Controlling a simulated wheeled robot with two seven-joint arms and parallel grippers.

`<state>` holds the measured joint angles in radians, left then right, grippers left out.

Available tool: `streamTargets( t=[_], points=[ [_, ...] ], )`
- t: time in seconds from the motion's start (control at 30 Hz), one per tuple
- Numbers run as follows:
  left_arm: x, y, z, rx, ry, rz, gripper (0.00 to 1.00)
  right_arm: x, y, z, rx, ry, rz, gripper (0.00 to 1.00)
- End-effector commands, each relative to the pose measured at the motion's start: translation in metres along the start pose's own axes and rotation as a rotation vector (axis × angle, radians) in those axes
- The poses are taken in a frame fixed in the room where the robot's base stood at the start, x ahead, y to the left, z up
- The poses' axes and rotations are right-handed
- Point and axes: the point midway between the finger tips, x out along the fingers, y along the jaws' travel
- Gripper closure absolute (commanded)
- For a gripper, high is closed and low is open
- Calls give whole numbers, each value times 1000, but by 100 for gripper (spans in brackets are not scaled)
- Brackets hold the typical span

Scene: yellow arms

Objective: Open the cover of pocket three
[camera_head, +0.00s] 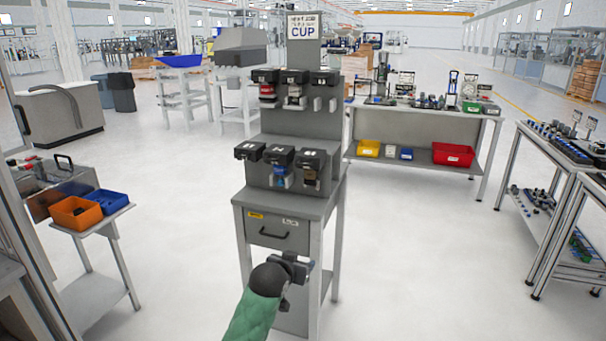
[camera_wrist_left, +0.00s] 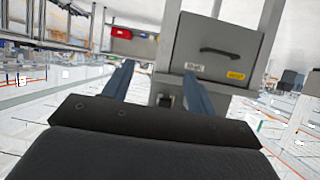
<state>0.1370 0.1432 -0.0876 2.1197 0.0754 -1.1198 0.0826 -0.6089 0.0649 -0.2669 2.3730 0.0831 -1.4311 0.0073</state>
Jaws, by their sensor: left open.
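A grey cup station (camera_head: 300,120) stands in the middle of the head view, with two rows of black pocket covers on its upright panel. The upper row has a left cover (camera_head: 265,75), a middle cover (camera_head: 295,76) and a right cover (camera_head: 325,78). The lower row also has three covers (camera_head: 280,155). The numbers on the covers are too small to read surely. My left gripper (camera_head: 291,268) is open and empty, in front of the station and below its drawer. Its two fingers (camera_wrist_left: 160,88) show apart in the left wrist view. My right gripper is not in view.
The station's drawer (camera_head: 278,232) has a black handle and appears upside down in the left wrist view (camera_wrist_left: 215,50). Orange (camera_head: 75,212) and blue (camera_head: 108,203) bins sit on a stand at left. A workbench (camera_head: 425,120) stands behind right. Floor on both sides is clear.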

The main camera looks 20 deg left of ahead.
Motion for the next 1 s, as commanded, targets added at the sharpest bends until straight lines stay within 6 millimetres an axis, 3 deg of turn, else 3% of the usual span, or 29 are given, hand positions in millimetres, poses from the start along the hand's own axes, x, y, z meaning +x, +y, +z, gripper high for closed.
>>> streamTargets(
  t=[0.03,0.2,0.3,0.43,0.53,0.73,1.0],
  points=[
    [9,-8,-26,-1,53,-6,43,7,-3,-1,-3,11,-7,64],
    [23,-31,-112,-13,218,-23,43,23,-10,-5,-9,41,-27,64],
    [25,-43,-157,-19,304,-30,43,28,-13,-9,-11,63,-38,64],
    [24,-55,-200,-24,387,-36,43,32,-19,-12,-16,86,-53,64],
    [22,-60,-221,-27,425,-39,43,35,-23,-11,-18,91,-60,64],
    [26,-64,-238,-30,451,-40,43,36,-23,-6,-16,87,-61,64],
    [59,-66,-254,-31,449,-40,43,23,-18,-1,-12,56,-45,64]
  ],
)
